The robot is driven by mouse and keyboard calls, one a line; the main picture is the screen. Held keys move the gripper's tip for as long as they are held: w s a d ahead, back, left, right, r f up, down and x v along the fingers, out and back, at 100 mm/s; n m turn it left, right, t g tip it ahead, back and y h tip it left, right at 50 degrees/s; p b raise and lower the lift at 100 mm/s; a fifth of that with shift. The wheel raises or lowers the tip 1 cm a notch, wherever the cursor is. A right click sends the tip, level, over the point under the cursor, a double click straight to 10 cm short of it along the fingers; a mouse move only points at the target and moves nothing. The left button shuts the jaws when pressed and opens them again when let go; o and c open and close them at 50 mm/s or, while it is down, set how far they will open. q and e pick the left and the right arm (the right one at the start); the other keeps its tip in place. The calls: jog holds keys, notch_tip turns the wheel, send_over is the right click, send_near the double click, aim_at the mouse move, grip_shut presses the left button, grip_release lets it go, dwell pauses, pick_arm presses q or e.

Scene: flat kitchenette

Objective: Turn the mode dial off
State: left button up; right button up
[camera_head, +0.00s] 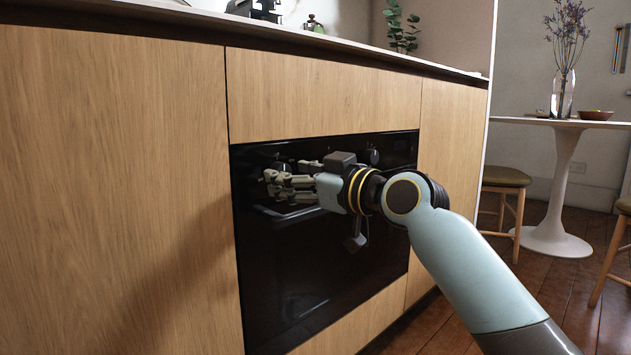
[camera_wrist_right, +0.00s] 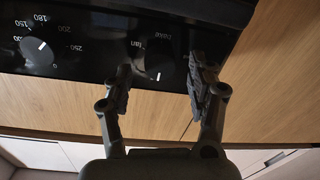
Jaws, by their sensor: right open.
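The mode dial (camera_wrist_right: 152,62) is a round black knob with a white pointer mark and the word "fan" beside it. In the right wrist view it lies between my two fingers, with its mark toward the bottom of the picture. My right gripper (camera_wrist_right: 160,80) is open, one finger on each side of the dial; I cannot tell whether they touch it. In the head view my right gripper (camera_head: 268,184) is at the upper left of the black oven (camera_head: 320,255), close to its front. My left gripper is not in view.
A second dial (camera_wrist_right: 38,50) with temperature numbers sits left of the mode dial in the wrist view. Wooden cabinet panels (camera_head: 110,190) surround the oven under a countertop (camera_head: 300,38). A white round table (camera_head: 555,121) and stools stand at the right.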

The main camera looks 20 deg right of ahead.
jog(key=v, duration=1.1)
